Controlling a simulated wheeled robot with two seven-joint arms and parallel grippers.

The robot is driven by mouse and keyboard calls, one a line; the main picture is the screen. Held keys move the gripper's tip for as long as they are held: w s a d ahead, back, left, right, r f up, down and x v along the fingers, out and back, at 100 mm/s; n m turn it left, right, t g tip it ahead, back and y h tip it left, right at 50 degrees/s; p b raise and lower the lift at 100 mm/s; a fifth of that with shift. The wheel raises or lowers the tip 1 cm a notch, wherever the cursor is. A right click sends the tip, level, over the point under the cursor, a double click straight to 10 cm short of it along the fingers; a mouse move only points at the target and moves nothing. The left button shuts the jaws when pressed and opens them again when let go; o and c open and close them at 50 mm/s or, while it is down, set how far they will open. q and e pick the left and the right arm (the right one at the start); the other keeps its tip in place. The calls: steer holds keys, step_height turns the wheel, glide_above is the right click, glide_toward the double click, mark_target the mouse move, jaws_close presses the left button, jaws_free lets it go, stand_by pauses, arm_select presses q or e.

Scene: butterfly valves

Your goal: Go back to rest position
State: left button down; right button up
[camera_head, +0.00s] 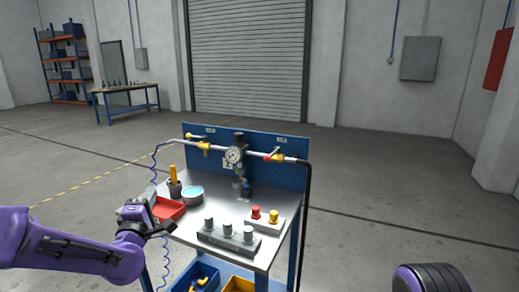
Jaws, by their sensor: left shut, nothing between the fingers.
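My left gripper (146,208) is at the end of the purple arm from the left. It is shut and empty, over the left edge of the workbench near the red tray. My right gripper is not in view; only a rounded dark and purple part of my right arm shows at the bottom right. On the bench's blue back panel (282,180) a pipe carries a yellow valve (204,146) at the left and a red and yellow valve (273,156) at the right. A round gauge (235,155) sits between them.
A black hose runs down the right side. Floor (400,190) to the right is clear.

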arm_select(q)
steer(key=s+f+m+g, duration=0.3)
steer(key=s+f, duration=0.3)
steer(key=f, duration=0.4)
steer(key=s+f+m+g+y, duration=0.1)
steer(key=s+f+m+g, duration=0.2)
steer(key=s+f, duration=0.5)
steer(key=s+f+m+g, duration=0.3)
steer(key=f, duration=0.9)
steer(key=s+f+m+g, duration=0.1)
steer(key=s+f+g, duration=0.3)
steer(key=s, duration=0.9)
steer(key=s+f+m+g, duration=0.2)
steer(key=s+f+g, duration=0.2)
steer(key=s+f, duration=0.5)
steer(key=s, duration=0.5)
steer(key=shift+a+f+y, duration=0.3)
steer(key=shift+a+f, duration=0.1)
